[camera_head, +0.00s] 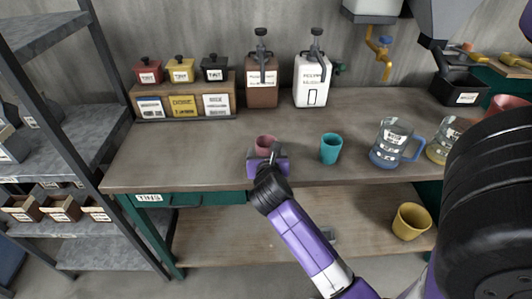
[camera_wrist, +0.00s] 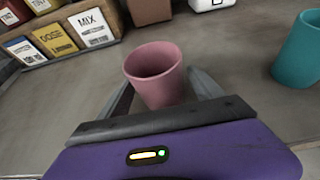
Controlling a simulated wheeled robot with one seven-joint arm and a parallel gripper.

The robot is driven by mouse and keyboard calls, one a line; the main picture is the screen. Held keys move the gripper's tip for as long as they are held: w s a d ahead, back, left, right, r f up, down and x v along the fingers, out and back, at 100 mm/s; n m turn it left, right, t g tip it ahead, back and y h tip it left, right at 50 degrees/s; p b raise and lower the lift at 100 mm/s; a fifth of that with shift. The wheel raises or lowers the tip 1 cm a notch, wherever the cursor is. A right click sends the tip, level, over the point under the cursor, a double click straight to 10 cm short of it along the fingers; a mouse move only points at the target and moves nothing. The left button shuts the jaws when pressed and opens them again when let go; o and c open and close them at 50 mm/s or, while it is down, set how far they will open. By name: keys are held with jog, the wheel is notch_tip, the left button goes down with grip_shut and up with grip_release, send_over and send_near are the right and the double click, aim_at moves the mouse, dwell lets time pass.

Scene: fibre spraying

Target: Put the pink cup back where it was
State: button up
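The pink cup (camera_head: 265,143) stands upright near the front edge of the wooden worktop (camera_head: 210,160). In the wrist view the pink cup (camera_wrist: 155,75) looks empty, with its open mouth up. My gripper (camera_head: 268,158) is at the cup from the front, low over the worktop. In the wrist view my gripper's fingers (camera_wrist: 163,85) lie one on each side of the cup, very close to its walls. I cannot tell whether they press on it. The cup's lower front is hidden by my gripper.
A teal cup (camera_head: 331,148) stands to the right, with a glass jug (camera_head: 388,143) beyond it. A brown canister (camera_head: 262,92) and a white canister (camera_head: 311,85) stand behind. A rack of labelled boxes (camera_head: 185,103) is back left. A yellow cup (camera_head: 410,221) is on the lower shelf.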

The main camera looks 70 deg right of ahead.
jog(key=shift+r, duration=0.1)
jog(key=v, duration=1.2)
jog(key=s+a+f+m+t+y, duration=0.2)
jog(key=a+f+m+t+y, duration=0.15)
jog(key=a, duration=0.55)
jog(key=s+a+f+m+t+y, duration=0.1)
jog(key=a+f+m+t+y, duration=0.3)
jog(key=a, duration=0.5)
jog(key=s+a+r+m+t+y, duration=0.2)
jog(key=s+a+r+m+y, duration=0.3)
jog(key=m, duration=1)
jog(key=shift+s+a+r, duration=1.6)
jog(key=shift+s+a, duration=0.75)
jog(key=shift+a, duration=0.5)
